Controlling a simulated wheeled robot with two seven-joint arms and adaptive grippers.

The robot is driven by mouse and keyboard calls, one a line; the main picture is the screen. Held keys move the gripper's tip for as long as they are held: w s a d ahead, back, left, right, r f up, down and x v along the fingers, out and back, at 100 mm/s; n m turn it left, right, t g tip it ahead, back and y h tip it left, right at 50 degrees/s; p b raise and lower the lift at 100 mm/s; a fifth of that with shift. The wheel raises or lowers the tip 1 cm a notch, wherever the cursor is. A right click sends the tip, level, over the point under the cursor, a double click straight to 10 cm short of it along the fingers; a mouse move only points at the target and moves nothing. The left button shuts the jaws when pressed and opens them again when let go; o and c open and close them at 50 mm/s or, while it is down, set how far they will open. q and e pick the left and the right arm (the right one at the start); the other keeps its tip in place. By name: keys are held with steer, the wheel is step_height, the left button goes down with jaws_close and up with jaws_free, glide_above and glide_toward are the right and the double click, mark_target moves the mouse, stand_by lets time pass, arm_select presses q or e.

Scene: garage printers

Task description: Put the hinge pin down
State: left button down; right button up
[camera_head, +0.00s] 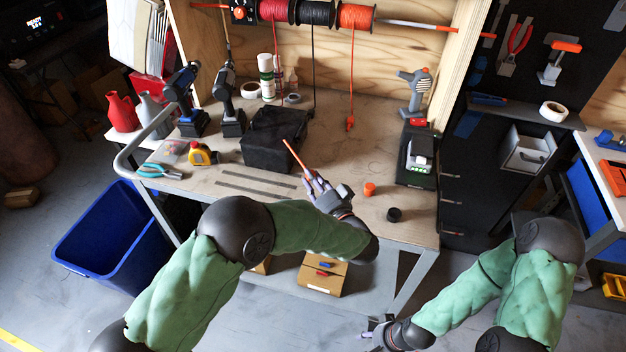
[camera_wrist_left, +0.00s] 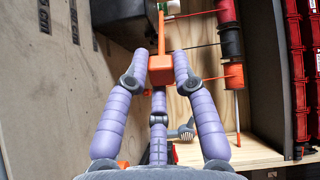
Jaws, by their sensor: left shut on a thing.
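The hinge pin (camera_head: 295,156) is a thin orange rod, held tilted over the workbench (camera_head: 340,160). My left gripper (camera_head: 311,179) is shut on it near the bench's front half. In the left wrist view, purple fingers (camera_wrist_left: 161,72) close on the pin's thick orange block (camera_wrist_left: 161,66), and its thin shaft sticks out beyond them. I cannot tell the exact gap between pin and bench top. My right gripper (camera_head: 374,335) is low at the bottom of the head view, away from the bench; its finger opening is too small to judge.
A black case (camera_head: 272,138) lies just behind the pin. Metal strips (camera_head: 256,187) lie left of my left gripper. An orange cap (camera_head: 370,189) and a black cap (camera_head: 394,214) stand to its right. A charger (camera_head: 418,153) is at the right. Bare bench shows between case and charger.

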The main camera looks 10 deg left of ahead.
arm_select(q)
steer(key=shift+f, duration=0.5)
steer(key=c, duration=1)
jaws_free()
steer(key=shift+r+p+v, duration=0.2)
steer(key=shift+p+v, duration=0.4)
steer(key=shift+v, duration=1.4)
steer(key=shift+r+p+v, duration=0.2)
steer(key=shift+p+v, duration=0.35)
steer(key=shift+v, duration=1.45)
steer(key=shift+r+p+v, duration=0.2)
steer(key=shift+p+v, duration=0.4)
steer(key=shift+v, duration=1.4)
